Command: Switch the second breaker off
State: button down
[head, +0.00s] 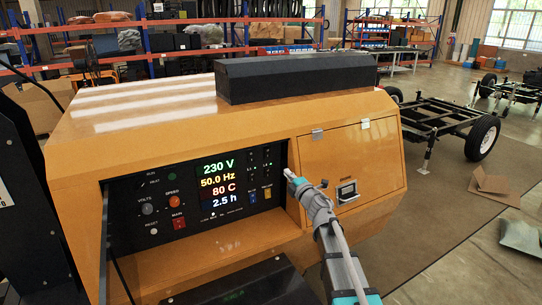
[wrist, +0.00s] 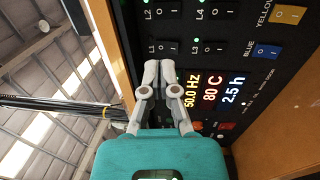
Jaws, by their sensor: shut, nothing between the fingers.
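The black control panel (head: 215,222) is set into an orange machine, with small breaker switches at its right end. In the wrist view the panel appears turned. The L2 switch (wrist: 170,14) is at the top, L1 (wrist: 168,47) is below it, and L4 (wrist: 222,13) and L3 (wrist: 212,47) are to their right. Small green lights glow by the labels. My gripper (wrist: 158,66) is shut and empty, its fingertips just below the L1 switch in that view; contact cannot be told. In the head view my gripper (head: 290,175) is beside the panel's right edge.
The blue switch (wrist: 263,50) and yellow switch (wrist: 287,15) lie near the breakers. Lit readouts (head: 218,183) fill the panel's middle. An orange side door (head: 330,150) with a latch is right of the panel. A black box (head: 295,78) sits on top.

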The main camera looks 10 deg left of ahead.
dwell(0.4)
jog(key=p+x, duration=0.1)
jog(key=x, duration=1.3)
jog(key=shift+p, duration=0.35)
jog(key=shift+r, duration=0.1)
jog(key=shift+w+a+r, duration=0.1)
jog(key=shift+w, duration=0.05)
jog(key=shift+s+d, duration=0.35)
jog(key=shift+s, duration=0.25)
jog(key=p, duration=0.2)
send_near(267, 150)
jog(key=s+d+r, duration=0.2)
jog(key=s+d, duration=0.1)
jog(key=s, duration=0.1)
jog(key=shift+s+d+r, duration=0.15)
jog(key=shift+s, duration=0.25)
